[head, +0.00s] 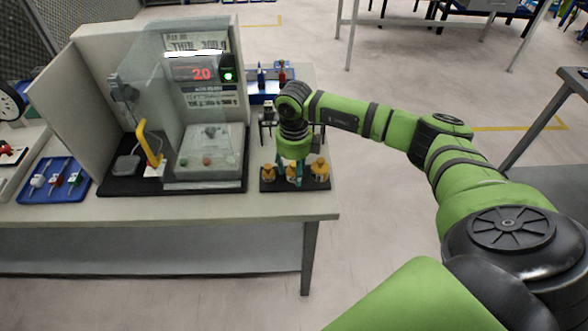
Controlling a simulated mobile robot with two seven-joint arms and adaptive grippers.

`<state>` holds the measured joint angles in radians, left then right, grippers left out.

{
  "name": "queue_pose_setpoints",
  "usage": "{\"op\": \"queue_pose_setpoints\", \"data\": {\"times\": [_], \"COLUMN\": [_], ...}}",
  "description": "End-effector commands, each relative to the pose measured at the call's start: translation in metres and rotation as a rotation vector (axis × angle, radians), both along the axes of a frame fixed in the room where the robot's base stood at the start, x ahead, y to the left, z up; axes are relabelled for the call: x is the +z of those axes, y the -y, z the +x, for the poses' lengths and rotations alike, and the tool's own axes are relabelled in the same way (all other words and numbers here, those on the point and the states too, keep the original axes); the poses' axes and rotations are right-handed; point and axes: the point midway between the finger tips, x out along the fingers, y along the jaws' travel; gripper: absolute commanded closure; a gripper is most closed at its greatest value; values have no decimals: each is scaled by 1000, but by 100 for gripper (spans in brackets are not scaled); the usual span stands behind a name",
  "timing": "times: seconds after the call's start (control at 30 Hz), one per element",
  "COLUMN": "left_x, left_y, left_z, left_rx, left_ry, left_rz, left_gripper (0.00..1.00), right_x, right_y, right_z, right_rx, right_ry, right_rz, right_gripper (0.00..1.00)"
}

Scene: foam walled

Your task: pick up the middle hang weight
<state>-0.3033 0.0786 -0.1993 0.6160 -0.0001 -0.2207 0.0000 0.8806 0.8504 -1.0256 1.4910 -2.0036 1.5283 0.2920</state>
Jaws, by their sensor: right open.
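Several brass-coloured hang weights stand in a row on a small black tray (315,185) at the right end of the table. The middle hang weight (291,175) is between the left hang weight (268,174) and the right hang weight (319,170). My right gripper (292,168) points down over the middle weight. Its fingers are apart, one on each side of that weight's upper part. I cannot tell whether they touch it. The gripper body hides the area behind. My left gripper is not in view.
A clear-walled test cabinet (210,100) with a red display stands left of the tray, with a yellow handle (149,145) before it. A blue tray (55,182) of small tools lies far left.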

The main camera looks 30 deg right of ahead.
Motion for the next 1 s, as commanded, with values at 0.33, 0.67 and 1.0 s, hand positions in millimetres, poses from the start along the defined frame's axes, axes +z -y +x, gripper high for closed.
{"op": "queue_pose_setpoints", "data": {"times": [0.33, 0.67, 1.0], "left_x": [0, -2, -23], "left_y": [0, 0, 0], "left_z": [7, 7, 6], "left_rx": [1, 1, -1], "left_ry": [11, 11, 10], "left_rz": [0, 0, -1], "left_gripper": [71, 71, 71], "right_x": [0, 4, 47], "right_y": [0, -1, -6], "right_z": [0, 1, -12], "right_rx": [1, 1, 5], "right_ry": [0, 3, 4], "right_rz": [1, 2, 1], "right_gripper": [100, 100, 100]}}
